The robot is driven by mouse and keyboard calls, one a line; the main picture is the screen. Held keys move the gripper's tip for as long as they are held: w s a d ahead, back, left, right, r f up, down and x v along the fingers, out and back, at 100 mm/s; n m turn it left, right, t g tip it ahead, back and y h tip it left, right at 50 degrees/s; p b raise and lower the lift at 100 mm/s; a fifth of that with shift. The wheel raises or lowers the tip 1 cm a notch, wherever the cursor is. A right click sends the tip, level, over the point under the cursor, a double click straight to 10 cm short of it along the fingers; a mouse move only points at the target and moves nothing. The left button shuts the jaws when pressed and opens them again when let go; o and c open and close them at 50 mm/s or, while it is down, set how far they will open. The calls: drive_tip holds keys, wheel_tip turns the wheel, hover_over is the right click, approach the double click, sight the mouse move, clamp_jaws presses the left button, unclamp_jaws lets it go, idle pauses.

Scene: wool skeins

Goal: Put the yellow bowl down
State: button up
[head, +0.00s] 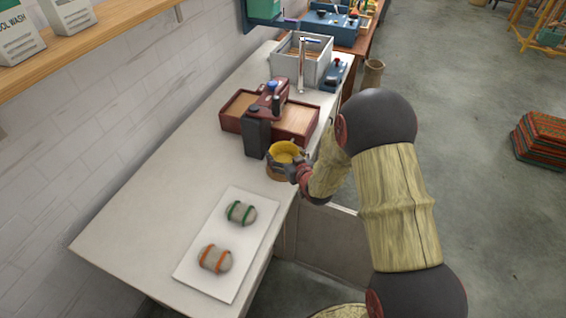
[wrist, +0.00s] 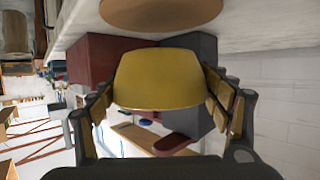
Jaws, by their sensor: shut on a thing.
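The yellow bowl (head: 285,149) is at the table's right edge in the head view, in front of a dark red and grey device. My gripper (head: 285,158) is shut on it from the right side. In the wrist view the bowl (wrist: 160,80) sits between the two fingers of my gripper (wrist: 165,100). A round tan wooden piece (head: 280,175) lies on the table under the bowl. It also shows in the wrist view (wrist: 160,12), with a gap between it and the bowl.
The dark red device (head: 236,113) stands just behind the bowl. A white board (head: 206,219) with a green-banded skein (head: 241,213) and an orange-banded skein (head: 214,258) lies nearer the front. The pale table (head: 130,220) is clear at left. A grey basin (head: 290,68) stands farther back.

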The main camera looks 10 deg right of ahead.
sight(283, 160)
drive_tip(key=shift+w+a+f+b, duration=0.15)
drive_tip(key=shift+f+b, duration=0.2)
drive_tip(key=shift+f, duration=0.55)
drive_tip(key=shift+s+a+f+b, duration=0.1)
drive_tip(key=shift+f+b, duration=0.2)
drive_tip(key=shift+f, duration=0.6)
drive_tip(key=shift+f, duration=0.1)
drive_tip(key=shift+f, duration=0.15)
drive_tip(key=o, duration=1)
drive_tip(key=shift+o, duration=0.8)
